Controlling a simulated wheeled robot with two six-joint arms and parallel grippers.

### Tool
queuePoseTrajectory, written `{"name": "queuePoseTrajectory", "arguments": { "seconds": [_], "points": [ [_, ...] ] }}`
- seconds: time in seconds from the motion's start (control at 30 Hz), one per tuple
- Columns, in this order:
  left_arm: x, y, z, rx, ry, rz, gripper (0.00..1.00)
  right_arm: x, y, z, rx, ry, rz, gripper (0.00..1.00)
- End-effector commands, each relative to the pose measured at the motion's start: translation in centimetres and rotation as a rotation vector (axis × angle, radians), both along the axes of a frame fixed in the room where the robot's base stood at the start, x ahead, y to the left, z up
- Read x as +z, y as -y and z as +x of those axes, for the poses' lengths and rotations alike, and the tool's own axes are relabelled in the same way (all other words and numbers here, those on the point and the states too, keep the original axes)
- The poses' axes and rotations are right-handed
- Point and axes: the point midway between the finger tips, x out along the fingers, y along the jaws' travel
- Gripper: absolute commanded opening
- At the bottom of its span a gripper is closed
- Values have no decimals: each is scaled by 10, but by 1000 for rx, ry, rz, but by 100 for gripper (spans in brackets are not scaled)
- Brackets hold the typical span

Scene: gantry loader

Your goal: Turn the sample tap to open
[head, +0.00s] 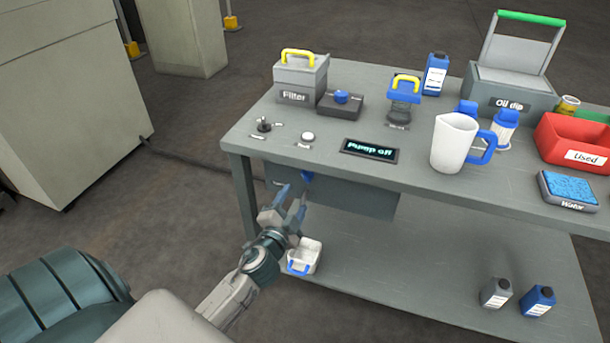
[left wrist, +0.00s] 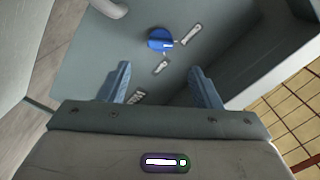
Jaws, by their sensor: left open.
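The sample tap is a round blue knob (left wrist: 160,39) on a grey panel in the left wrist view, with small white labels around it. In the head view the blue knob (head: 307,177) shows just under the table's front edge, on the grey box there. My left gripper (head: 294,196) is open and empty in front of that box. In the left wrist view its two blue fingers (left wrist: 160,70) are spread, with the knob ahead of and between them, apart from both. My right gripper is not in view.
A white container with a blue handle (head: 304,257) stands on the lower shelf below my gripper.

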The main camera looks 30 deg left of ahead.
Motion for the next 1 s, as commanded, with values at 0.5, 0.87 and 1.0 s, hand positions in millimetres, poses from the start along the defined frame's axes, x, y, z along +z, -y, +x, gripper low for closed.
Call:
{"name": "queuePoseTrajectory", "arguments": {
  "seconds": [0.5,0.87,1.0],
  "points": [
    [2,-19,83,-2,3,-2,58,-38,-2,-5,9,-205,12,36],
    [1,-20,89,-3,3,-3,58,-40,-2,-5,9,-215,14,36],
    [1,-20,89,-3,3,-3,35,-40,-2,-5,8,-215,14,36]
  ]
}}
